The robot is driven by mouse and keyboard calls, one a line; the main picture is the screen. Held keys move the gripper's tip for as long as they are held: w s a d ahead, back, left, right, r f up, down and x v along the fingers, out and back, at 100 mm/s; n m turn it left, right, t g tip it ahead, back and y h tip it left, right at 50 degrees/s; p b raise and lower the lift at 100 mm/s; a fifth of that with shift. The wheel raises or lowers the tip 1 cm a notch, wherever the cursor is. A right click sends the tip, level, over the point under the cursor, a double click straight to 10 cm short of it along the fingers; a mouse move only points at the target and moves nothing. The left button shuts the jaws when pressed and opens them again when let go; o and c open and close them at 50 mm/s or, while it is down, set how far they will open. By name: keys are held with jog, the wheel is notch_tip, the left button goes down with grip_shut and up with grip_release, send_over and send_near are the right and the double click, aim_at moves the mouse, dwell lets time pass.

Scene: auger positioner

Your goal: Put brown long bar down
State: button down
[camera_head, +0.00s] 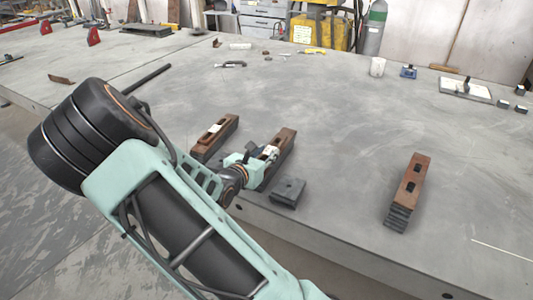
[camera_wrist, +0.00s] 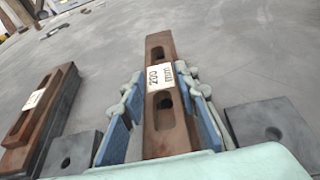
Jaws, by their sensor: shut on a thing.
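A brown long bar (camera_wrist: 158,48) with slots and a white label reading 200 lies between the blue pads of my gripper (camera_wrist: 160,90) in the wrist view. My gripper is shut on it, one finger along each long side. In the head view the bar (camera_head: 284,143) points away from me near the table's front edge, partly hidden by my gripper (camera_head: 266,152). I cannot tell whether its underside touches the table.
A similar brown bar on a dark bar (camera_head: 214,138) lies to the left. A dark block with a hole (camera_head: 288,192) sits close by at the front edge. Another brown bar (camera_head: 412,178) lies on dark pieces at right.

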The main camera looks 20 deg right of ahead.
jog(key=c, duration=1.5)
grip_release()
jog(key=shift+f, duration=0.1)
jog(key=shift+r+p, duration=0.3)
jog(key=shift+r, duration=0.05)
jog(key=p+v, duration=0.1)
jog(key=v, duration=1.1)
jog(key=shift+f+p, duration=0.15)
jog(key=shift+p, duration=0.15)
